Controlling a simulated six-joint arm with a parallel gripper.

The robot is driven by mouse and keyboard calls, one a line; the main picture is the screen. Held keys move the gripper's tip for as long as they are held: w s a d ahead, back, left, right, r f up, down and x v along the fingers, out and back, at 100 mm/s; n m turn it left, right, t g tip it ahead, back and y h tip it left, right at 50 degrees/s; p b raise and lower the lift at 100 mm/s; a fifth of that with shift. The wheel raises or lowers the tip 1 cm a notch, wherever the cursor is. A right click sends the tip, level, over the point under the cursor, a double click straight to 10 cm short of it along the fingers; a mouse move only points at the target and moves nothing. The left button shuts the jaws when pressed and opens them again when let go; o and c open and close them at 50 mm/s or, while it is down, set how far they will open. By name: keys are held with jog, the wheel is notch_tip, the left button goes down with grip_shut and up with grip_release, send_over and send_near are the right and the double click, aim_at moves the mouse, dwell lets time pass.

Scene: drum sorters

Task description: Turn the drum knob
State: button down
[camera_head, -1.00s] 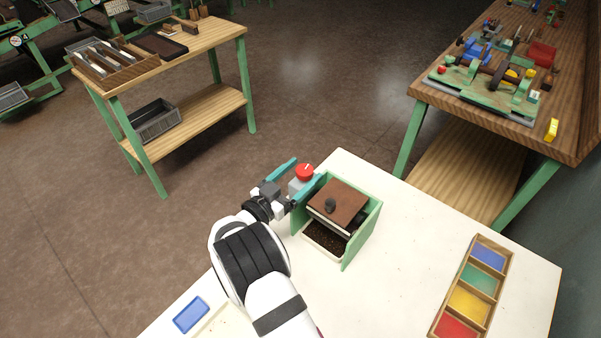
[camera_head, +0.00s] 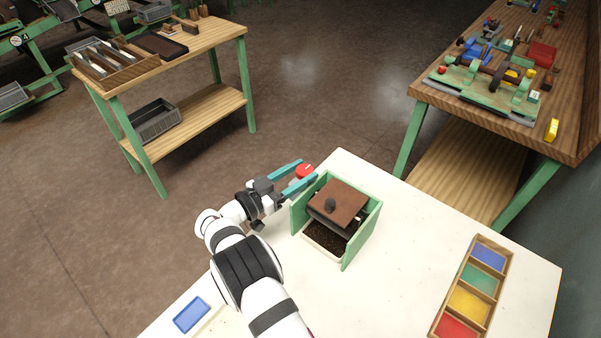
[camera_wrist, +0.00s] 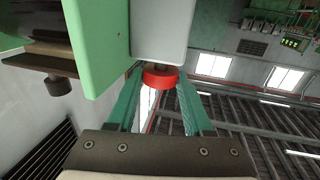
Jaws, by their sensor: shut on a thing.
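The drum sorter (camera_head: 299,219) is a green-walled box on the white table, with a brown lid (camera_head: 350,199) bearing a dark knob (camera_head: 330,204) on top. Dark grains lie in the tray (camera_head: 322,240) under the lid. The red round drum knob (camera_head: 305,171) sits at the sorter's far left side; it also shows in the wrist view (camera_wrist: 160,80), beside a pale block (camera_wrist: 159,35). My gripper (camera_head: 306,172) reaches it from the left, its teal fingers shut on the red knob's two sides. The fingertips' contact is partly hidden.
A wooden tray (camera_head: 461,283) with blue, green, yellow and red compartments lies at the table's right. A small blue tray (camera_head: 191,315) lies at front left. The table (camera_head: 405,240) between sorter and compartment tray is clear. Two other workbenches stand farther back.

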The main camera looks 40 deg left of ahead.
aim_at(299, 172)
jog(key=m+h, duration=0.2)
jog(key=h, duration=0.1)
jog(key=shift+w+a+g, duration=0.15)
jog(key=shift+a+g, duration=0.1)
jog(key=shift+g, duration=0.15)
jog(key=shift+h, duration=0.3)
jog(key=shift+m, duration=0.3)
jog(key=shift+c, duration=1.5)
grip_release()
jog(key=shift+d, duration=0.1)
notch_tip(299, 172, up, 4)
jog(key=shift+f, duration=0.1)
jog(key=w+d+r, duration=0.3)
jog(key=d+r, duration=0.4)
jog(key=d, duration=0.4)
jog(key=shift+w+r, duration=0.15)
jog(key=shift+w, duration=0.15)
